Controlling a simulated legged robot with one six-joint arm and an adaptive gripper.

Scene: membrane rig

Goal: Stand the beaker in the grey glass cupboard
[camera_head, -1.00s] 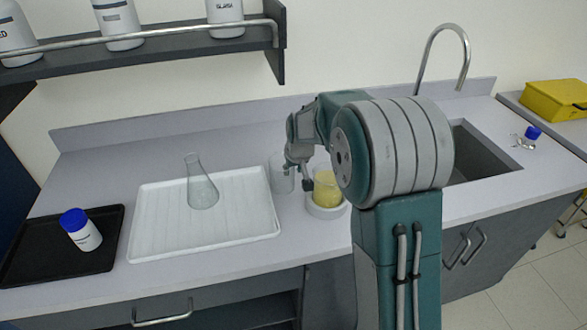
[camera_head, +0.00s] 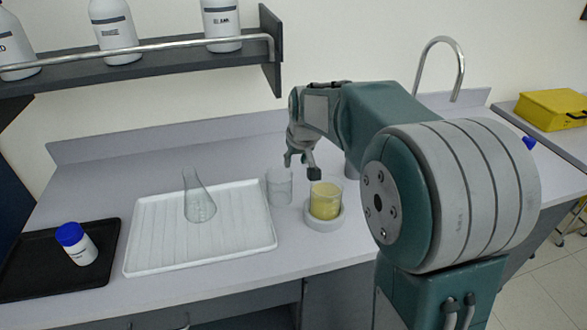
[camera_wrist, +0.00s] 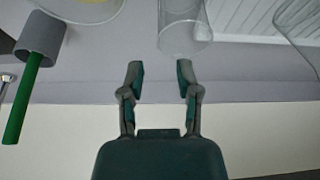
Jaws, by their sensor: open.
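A clear, empty glass beaker (camera_head: 279,188) stands upright on the bench, just right of the white tray. A second beaker, holding yellow liquid (camera_head: 325,203), sits on a round white base to its right. My gripper (camera_head: 302,168) is open and empty, above and behind these beakers in the head view. In the wrist view, my open fingers (camera_wrist: 160,74) point towards the clear beaker (camera_wrist: 183,28), which is beyond the tips and slightly right, apart from them. Grey cabinet fronts (camera_head: 250,309) show under the bench; I cannot tell whether one is the glass cupboard.
A conical flask (camera_head: 199,205) stands on the white tray (camera_head: 145,253). A blue-capped bottle (camera_head: 80,248) is on a black tray (camera_head: 30,283). A railed shelf (camera_head: 180,57) with bottles hangs above. A grey holder with a green stick (camera_wrist: 30,85) is near my gripper.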

